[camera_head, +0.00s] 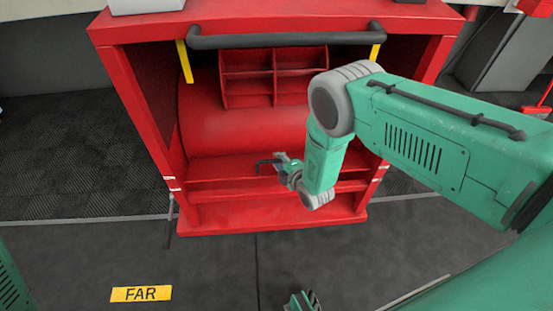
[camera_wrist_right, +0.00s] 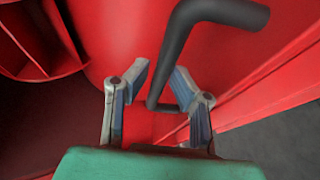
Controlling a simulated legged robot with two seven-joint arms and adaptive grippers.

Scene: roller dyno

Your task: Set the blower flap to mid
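The blower is a red cabinet (camera_head: 225,125) with a rounded drum and a gridded red outlet (camera_head: 275,75); the grid also shows in the wrist view (camera_wrist_right: 35,42). A thin dark bent rod (camera_head: 265,162) sticks out in front of the drum. In the wrist view, a dark bent handle (camera_wrist_right: 172,65) comes down between the fingers of my right gripper (camera_wrist_right: 160,88). These fingers are apart, one on each side of it; contact is unclear. In the head view my right gripper (camera_head: 282,162) points left at the rod. A green and grey part (camera_head: 303,300), seemingly my left gripper, is cut off below.
A thick dark bar (camera_head: 285,41) crosses the cabinet's upper front, between two yellow strips. A thin lever (camera_head: 169,225) hangs at its lower left corner. A yellow FAR label (camera_head: 141,294) lies on the dark floor, which is otherwise mostly clear in front.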

